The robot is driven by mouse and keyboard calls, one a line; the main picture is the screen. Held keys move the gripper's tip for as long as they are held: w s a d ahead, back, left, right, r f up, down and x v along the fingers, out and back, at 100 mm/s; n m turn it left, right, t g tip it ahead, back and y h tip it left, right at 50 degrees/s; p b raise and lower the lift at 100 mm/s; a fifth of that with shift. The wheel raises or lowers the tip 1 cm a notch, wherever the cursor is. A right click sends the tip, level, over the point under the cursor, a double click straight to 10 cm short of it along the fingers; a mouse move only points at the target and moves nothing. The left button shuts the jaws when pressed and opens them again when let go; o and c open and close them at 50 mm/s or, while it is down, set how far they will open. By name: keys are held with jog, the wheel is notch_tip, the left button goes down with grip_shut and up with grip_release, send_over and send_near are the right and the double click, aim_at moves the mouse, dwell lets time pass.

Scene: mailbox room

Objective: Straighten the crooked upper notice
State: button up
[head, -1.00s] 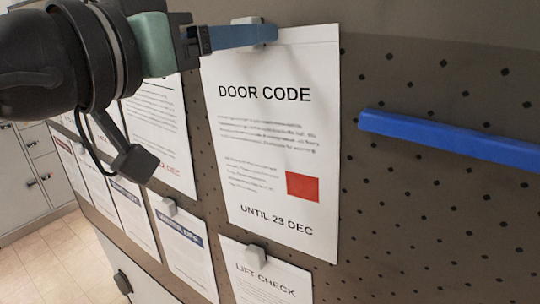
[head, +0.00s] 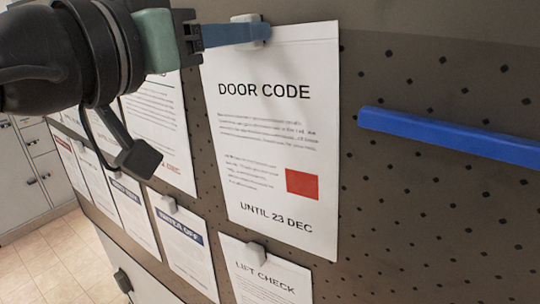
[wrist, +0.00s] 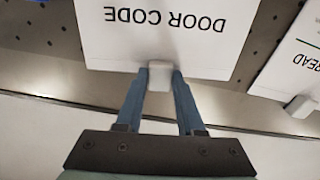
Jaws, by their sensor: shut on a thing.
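The upper notice (head: 270,150) is a white sheet headed DOOR CODE with a red square, on the perforated board. It also shows upside down in the wrist view (wrist: 205,50). A pale grey clip (head: 247,18) sits at its top edge. My gripper (wrist: 160,78) is shut on this clip (wrist: 160,76), one blue finger on each side. In the head view my gripper (head: 262,34) reaches in from the left and covers part of the notice's top. The notice looks close to upright in the head view; a small tilt is hard to judge.
A blue bar (head: 450,136) sticks out on the board to the right. Another sheet (head: 160,130) hangs close on the left, and a LIFT CHECK sheet (head: 265,280) with its own clip (head: 256,252) hangs just below.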

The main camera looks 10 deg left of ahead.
jog(key=shift+m+b, duration=0.45)
jog(key=shift+m, duration=0.25)
grip_shut()
jog(key=o, duration=1.1)
grip_release()
jog(key=shift+f, duration=0.1)
